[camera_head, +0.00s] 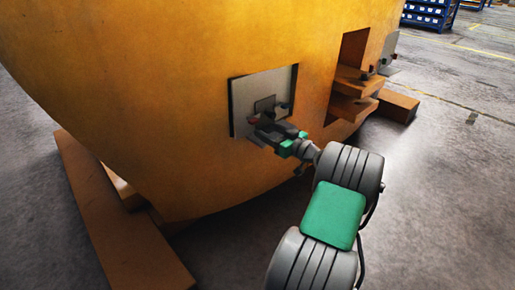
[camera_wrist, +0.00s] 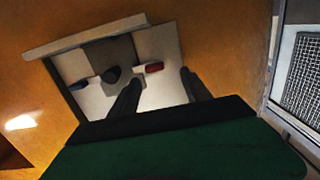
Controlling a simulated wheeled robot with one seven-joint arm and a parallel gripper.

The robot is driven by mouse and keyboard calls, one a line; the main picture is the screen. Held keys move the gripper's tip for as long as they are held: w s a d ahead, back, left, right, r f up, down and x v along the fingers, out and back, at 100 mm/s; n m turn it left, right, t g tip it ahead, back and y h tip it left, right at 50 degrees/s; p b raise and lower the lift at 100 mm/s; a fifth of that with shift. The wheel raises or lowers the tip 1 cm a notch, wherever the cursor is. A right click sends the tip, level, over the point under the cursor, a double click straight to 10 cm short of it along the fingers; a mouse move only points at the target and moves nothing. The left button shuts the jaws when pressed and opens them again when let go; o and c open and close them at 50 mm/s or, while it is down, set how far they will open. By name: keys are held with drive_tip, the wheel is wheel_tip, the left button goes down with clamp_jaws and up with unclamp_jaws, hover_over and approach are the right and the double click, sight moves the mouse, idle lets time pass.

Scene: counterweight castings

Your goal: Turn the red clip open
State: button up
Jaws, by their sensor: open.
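The red clip (camera_wrist: 154,67) sits on a pale panel (camera_wrist: 160,45) set in the orange casting. In the wrist view it lies just beyond and between the tips of my gripper (camera_wrist: 160,77), whose two dark fingers are apart. I cannot tell whether the fingers touch it. Left of the clip are a dark grey square plate and a black knob (camera_wrist: 112,74). In the head view my gripper (camera_head: 267,128) is in front of the grey panel (camera_head: 243,97) and hides part of it; the clip is too small to make out surely there.
The large orange casting (camera_head: 160,70) fills the left and middle of the head view, on brown beams (camera_head: 110,215). Right of the panel is a recess with brown blocks (camera_head: 355,85). Open concrete floor (camera_head: 455,190) lies at the right; blue shelving (camera_head: 430,12) stands far back.

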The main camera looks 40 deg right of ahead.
sight(256, 122)
drive_tip(key=w, duration=0.2)
drive_tip(key=w+b, duration=0.1)
drive_tip(key=w, duration=0.4)
drive_tip(key=shift+d+f+b, duration=0.15)
drive_tip(key=shift+d+b, duration=0.15)
drive_tip(key=shift+d, duration=0.05)
clamp_jaws()
